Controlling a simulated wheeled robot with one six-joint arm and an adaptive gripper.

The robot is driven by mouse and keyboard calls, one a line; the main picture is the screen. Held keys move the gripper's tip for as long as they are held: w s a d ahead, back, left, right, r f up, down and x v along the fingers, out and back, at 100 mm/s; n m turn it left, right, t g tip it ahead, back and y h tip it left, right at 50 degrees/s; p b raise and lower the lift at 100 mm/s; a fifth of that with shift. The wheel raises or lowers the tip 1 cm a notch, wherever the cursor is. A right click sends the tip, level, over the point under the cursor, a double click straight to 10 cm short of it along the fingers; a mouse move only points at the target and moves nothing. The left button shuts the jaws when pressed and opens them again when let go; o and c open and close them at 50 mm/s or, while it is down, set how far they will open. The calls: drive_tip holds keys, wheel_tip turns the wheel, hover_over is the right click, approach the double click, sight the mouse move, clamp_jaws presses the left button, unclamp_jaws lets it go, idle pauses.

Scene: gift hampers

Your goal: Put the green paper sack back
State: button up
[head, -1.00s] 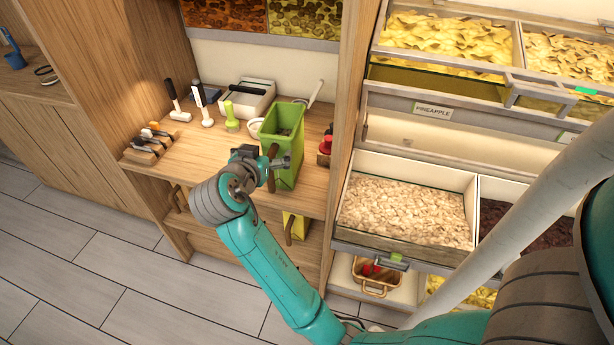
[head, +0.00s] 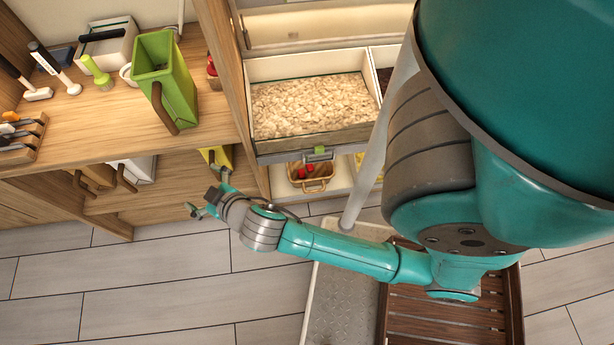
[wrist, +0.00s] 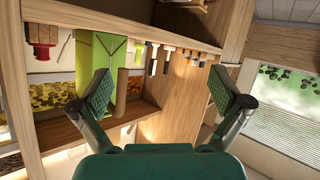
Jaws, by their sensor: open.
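The green paper sack (head: 178,85) stands upright on the wooden counter, its open top up and its brown handle (head: 158,110) on the front side. It also shows in the wrist view (wrist: 92,62), left of centre, with its handle partly behind the left finger. My gripper (head: 207,193) is open and empty, in front of the shelving, below counter height and apart from the sack. In the wrist view its two fingers (wrist: 160,92) are spread wide with nothing between them.
Hammers and a green-handled tool (head: 97,73) stand left of the sack, a red-topped item (head: 213,72) right of it. A yellow sack (head: 218,157) and white sack (head: 140,168) sit on the shelf below. A flake bin (head: 310,105) is at right. Floor (head: 130,275) in front is clear.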

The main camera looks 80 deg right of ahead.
drive_tip(key=s+a+f+n+t+y, duration=0.1)
drive_tip(key=s+a+y, duration=0.15)
drive_tip(key=s, duration=0.45)
drive_tip(key=s+a+f+n+t+y, duration=0.1)
drive_tip(key=s+a+n+y, duration=0.1)
drive_tip(key=s+a, duration=0.3)
drive_tip(key=s+a+r, duration=0.1)
drive_tip(key=s+r, duration=0.2)
drive_tip(key=s, duration=0.4)
drive_tip(key=s+r+t+y, duration=0.1)
drive_tip(key=s+r, duration=0.2)
drive_tip(key=s, duration=0.4)
drive_tip(key=shift+s+a+r, duration=0.3)
drive_tip(key=shift+s+a, duration=0.05)
drive_tip(key=shift+a, duration=0.05)
